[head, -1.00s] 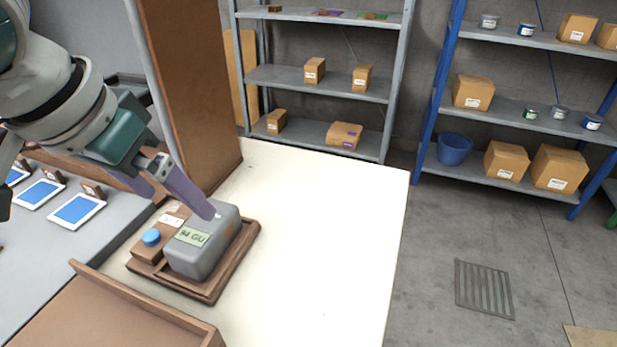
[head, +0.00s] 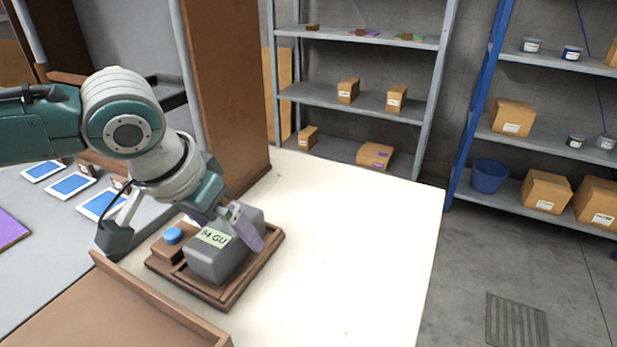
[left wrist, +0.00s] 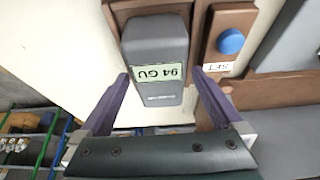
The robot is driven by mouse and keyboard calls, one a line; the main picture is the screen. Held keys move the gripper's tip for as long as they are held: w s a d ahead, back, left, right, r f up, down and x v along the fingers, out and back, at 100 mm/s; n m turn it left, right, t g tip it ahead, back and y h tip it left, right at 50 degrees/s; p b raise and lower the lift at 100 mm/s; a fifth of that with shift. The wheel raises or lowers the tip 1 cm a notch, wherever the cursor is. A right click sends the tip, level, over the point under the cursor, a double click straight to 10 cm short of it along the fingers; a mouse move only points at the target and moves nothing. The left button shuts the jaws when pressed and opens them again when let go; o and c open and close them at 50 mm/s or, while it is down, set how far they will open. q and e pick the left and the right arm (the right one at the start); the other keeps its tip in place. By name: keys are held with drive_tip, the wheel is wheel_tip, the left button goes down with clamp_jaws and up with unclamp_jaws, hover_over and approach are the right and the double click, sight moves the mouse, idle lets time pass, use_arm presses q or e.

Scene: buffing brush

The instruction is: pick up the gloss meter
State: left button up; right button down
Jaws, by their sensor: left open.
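The gloss meter (head: 229,256) is a grey rounded block with a pale green label reading "94 GU". It sits in a brown wooden tray (head: 222,297) on the cream table. My left gripper (head: 236,228) is at the meter, with one purple finger on its right side in the head view. In the left wrist view the gripper (left wrist: 162,88) is open, and the meter (left wrist: 156,45) lies between and beyond the two fingertips. I cannot tell whether the fingers touch it. The right gripper is in neither current view.
A blue round knob (head: 172,235) on a brown block sits beside the meter, with a label marked "SET" in the wrist view. A brown raised-edge tray (head: 140,318) is in front. A brown upright panel (head: 226,95) stands behind. The cream table (head: 355,250) is clear to the right.

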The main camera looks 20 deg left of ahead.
use_arm(q)
drive_tip(key=shift+f, duration=0.25)
idle(0.5)
drive_tip(key=shift+c, duration=0.2)
drive_tip(key=c, duration=1.3)
drive_tip(key=shift+o, duration=0.2)
drive_tip(key=shift+r, duration=0.1)
